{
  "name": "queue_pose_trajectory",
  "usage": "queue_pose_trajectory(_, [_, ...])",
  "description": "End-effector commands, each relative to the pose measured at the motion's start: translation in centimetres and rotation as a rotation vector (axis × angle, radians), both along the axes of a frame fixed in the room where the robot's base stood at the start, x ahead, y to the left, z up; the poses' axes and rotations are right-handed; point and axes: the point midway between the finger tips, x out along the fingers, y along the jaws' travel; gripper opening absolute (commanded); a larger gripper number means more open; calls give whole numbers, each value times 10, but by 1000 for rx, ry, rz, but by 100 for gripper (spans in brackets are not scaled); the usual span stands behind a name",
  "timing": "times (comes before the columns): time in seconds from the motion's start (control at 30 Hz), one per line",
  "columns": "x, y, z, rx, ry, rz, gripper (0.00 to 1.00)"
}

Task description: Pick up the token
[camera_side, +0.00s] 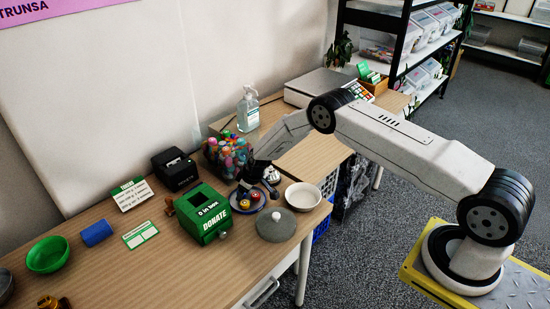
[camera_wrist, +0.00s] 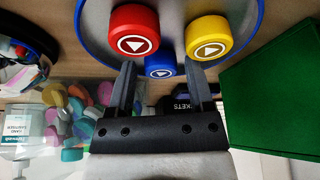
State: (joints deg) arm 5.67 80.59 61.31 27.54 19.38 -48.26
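Three round tokens with a white ring and triangle on top lie on a round grey plate with a blue rim (camera_wrist: 95,28): a red token (camera_wrist: 134,31), a yellow token (camera_wrist: 209,37) and a blue token (camera_wrist: 160,67). In the side view the plate (camera_side: 238,208) stands right of the green donation box (camera_side: 203,213). My gripper (camera_wrist: 160,75) is open and empty, its fingertips on either side of the blue token in the wrist view. I cannot tell how high above it they are. In the side view my gripper (camera_side: 259,184) is over the plate's back edge and hides part of it.
A clear container of colourful pieces (camera_side: 228,155) stands just behind the plate. A black printer (camera_side: 175,170) is behind the box.

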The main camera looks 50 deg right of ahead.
Motion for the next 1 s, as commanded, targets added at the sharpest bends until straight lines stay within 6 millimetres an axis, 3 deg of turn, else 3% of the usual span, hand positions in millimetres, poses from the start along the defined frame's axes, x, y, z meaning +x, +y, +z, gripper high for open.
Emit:
queue_pose_trajectory(0.03, [0, 0, 0, 0, 0, 0, 48])
queue_pose_trajectory(0.1, [0, 0, 0, 0, 0, 0, 26])
queue_pose_trajectory(0.2, [0, 0, 0, 0, 0, 0, 0])
queue_pose_trajectory(0.67, [0, 0, 3, 0, -1, 0, 0])
queue_pose_trajectory(1.0, [1, 0, 29, 0, -2, 1, 0])
